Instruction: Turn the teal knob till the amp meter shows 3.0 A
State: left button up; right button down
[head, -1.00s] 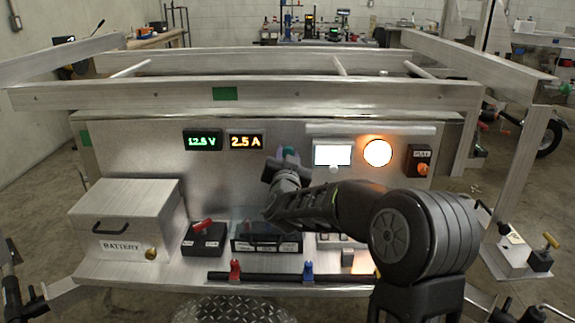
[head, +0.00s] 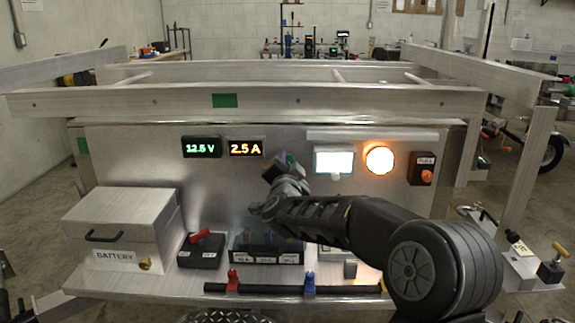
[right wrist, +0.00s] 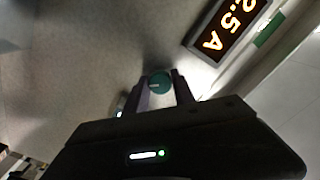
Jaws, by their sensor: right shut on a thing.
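The teal knob (right wrist: 160,83) is on the upright metal panel, between the fingers of my right gripper (right wrist: 163,92) in the right wrist view. The fingers are shut on its sides. A pale mark shows on the knob's face. In the head view a bit of the knob (head: 290,158) shows beside my right gripper (head: 281,167), which hides most of it. The amp meter (head: 245,148) reads 2.5 A in orange; part of it shows in the right wrist view (right wrist: 227,30). My left gripper is not in view.
A green 12.5 V meter (head: 201,147) is left of the amp meter. Right of the knob are a white screen (head: 334,161), a lit orange lamp (head: 380,159) and a box with an orange knob (head: 421,169). The battery box (head: 122,228) and a red switch (head: 201,249) stand below.

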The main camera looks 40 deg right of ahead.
jog(key=c, duration=1.1)
grip_release()
jog(key=shift+o, duration=0.2)
jog(key=v, duration=0.7)
jog(key=shift+s+a, duration=0.25)
jog(key=shift+s, duration=0.05)
